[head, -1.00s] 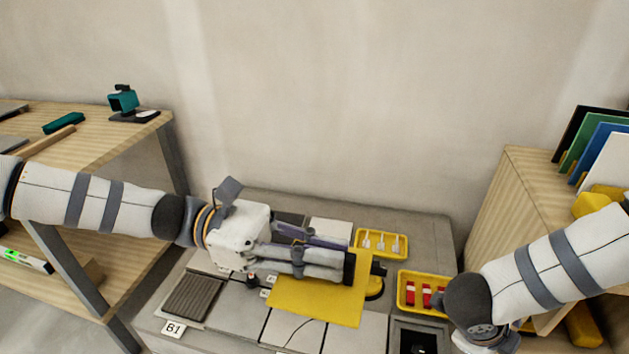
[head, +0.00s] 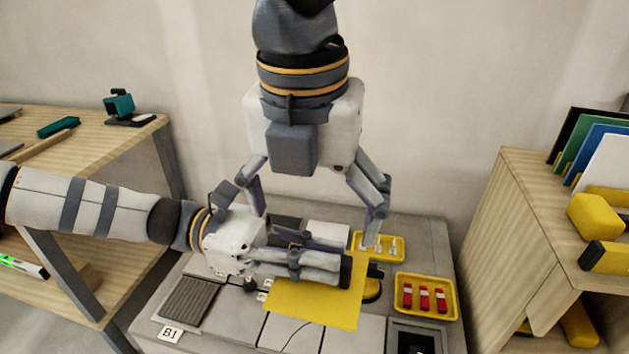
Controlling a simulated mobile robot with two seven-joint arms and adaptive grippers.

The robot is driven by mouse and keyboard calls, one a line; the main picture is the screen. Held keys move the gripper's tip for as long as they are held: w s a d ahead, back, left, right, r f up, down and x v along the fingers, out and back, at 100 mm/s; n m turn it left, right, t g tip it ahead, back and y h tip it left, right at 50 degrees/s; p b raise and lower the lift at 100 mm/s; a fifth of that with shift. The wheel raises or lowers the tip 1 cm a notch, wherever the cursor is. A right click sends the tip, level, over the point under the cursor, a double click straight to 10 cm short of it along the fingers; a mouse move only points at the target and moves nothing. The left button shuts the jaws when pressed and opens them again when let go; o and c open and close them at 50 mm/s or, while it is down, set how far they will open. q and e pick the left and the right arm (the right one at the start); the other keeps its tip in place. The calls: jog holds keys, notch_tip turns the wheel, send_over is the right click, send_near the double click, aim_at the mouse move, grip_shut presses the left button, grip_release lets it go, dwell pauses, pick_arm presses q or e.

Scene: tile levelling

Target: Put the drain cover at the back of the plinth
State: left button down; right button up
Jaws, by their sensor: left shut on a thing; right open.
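A dark grey ribbed plate, which looks like the drain cover (head: 188,304), lies at the left front of the grey plinth (head: 428,238), behind the B1 label. My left gripper (head: 350,270) reaches over the plinth from the left, to the right of the ribbed plate. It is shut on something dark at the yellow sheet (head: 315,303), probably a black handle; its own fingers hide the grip. My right gripper (head: 318,232) hangs from above over the back of the plinth, open with fingers wide apart. A white tile (head: 328,234) and a dark area show beneath it.
Yellow trays with white pieces (head: 395,254) and red pieces (head: 443,309) sit on the plinth's right. A dark square recess (head: 418,340) is in front. Wooden shelves (head: 85,160) stand left, a wooden cabinet (head: 520,205) right.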

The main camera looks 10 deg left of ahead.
jog(key=f, duration=0.2)
jog(key=w+f, duration=0.1)
jog(key=f, duration=0.5)
jog(key=shift+w+f, duration=0.2)
jog(key=c, duration=1.3)
pick_arm(q)
jog(key=c, duration=1.4)
grip_release()
jog(key=shift+c, duration=0.2)
